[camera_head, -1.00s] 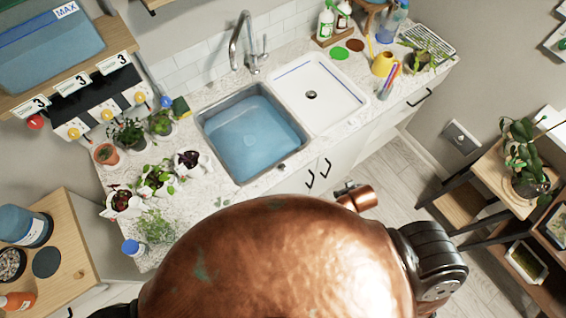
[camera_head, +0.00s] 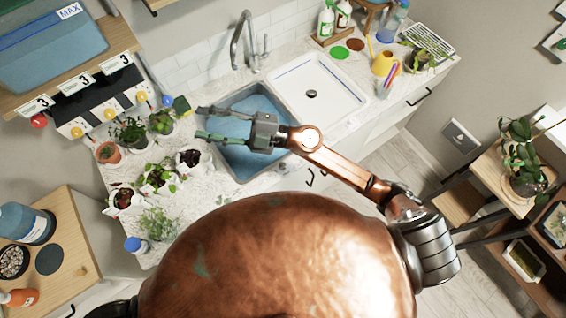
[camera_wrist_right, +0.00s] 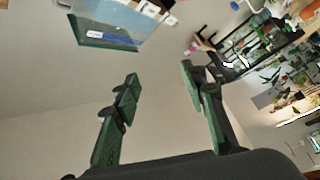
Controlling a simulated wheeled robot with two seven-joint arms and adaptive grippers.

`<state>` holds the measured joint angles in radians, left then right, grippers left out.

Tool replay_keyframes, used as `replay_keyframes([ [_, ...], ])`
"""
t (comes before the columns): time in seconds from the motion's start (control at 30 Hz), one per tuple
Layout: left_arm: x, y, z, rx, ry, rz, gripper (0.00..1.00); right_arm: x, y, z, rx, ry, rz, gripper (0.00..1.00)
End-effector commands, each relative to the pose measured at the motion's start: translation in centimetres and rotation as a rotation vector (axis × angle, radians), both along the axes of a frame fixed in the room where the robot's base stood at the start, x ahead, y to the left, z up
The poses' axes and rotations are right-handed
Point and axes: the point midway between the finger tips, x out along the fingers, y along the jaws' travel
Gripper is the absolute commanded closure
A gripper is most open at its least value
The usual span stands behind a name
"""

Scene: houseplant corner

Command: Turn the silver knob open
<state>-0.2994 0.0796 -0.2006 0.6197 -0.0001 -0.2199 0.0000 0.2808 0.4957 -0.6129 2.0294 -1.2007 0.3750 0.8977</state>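I cannot make out a clear silver knob now; my right arm covers part of the sink's front rim. A silver faucet (camera_head: 240,42) with a slim side lever (camera_head: 264,46) stands behind the sink (camera_head: 236,180). My right gripper (camera_head: 202,122) is over the water-filled basin, pointing left, with its green-tipped fingers apart and nothing between them. In the right wrist view the same gripper (camera_wrist_right: 159,82) is open against a plain wall. My left gripper is out of view.
Potted plants (camera_head: 158,176) crowd the counter left of the sink. A dark panel with yellow knobs (camera_head: 107,115) hangs below the shelf carrying a blue tank (camera_head: 55,48). A plant stand (camera_head: 505,180) is at right.

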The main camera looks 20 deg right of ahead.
Motion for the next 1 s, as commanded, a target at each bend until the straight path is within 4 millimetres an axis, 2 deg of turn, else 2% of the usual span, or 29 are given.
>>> replay_keyframes([
  [0.03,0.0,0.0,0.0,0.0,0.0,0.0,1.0,-2.3,2.3,-2.3,-0.136,-0.044,0.121,0.61],
  [0.07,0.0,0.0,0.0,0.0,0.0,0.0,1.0,-3.6,3.2,-4.2,-0.22,-0.058,0.189,0.61],
  [0.1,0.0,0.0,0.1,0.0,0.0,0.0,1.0,-5.2,3.9,-7.0,-0.342,-0.072,0.27,0.61],
  [0.17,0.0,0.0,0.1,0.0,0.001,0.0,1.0,-6.7,3.7,-11.7,-0.541,-0.078,0.373,0.61],
  [0.2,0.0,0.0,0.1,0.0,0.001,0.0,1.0,-7.2,2.8,-14.8,-0.682,-0.073,0.423,0.61],
  [0.27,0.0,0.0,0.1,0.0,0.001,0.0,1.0,-7.1,0.3,-19.2,-0.895,-0.053,0.474,0.61],
  [0.3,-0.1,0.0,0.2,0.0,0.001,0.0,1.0,-6.7,-1.8,-21.7,-1.033,-0.033,0.49,0.61],
  [0.37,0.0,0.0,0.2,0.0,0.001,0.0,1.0,-5.5,-5.5,-24.6,-1.227,0.005,0.488,0.61],
  [0.4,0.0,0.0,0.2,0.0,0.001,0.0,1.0,-4.5,-8.0,-26.0,-1.343,0.033,0.475,0.61],
  [0.5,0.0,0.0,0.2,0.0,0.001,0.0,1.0,-2.3,-13.5,-27.7,-1.577,0.098,0.42,0.61],
  [0.63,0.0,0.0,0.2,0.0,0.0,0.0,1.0,-0.5,-18.0,-28.2,-1.746,0.159,0.354,0.61],
  [0.77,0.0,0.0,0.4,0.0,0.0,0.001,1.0,0.0,-19.4,-28.8,-1.8,0.184,0.328,0.61],
  [1.0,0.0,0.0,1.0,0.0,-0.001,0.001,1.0,-0.1,-19.4,-32.3,-1.799,0.187,0.33,0.61],
])
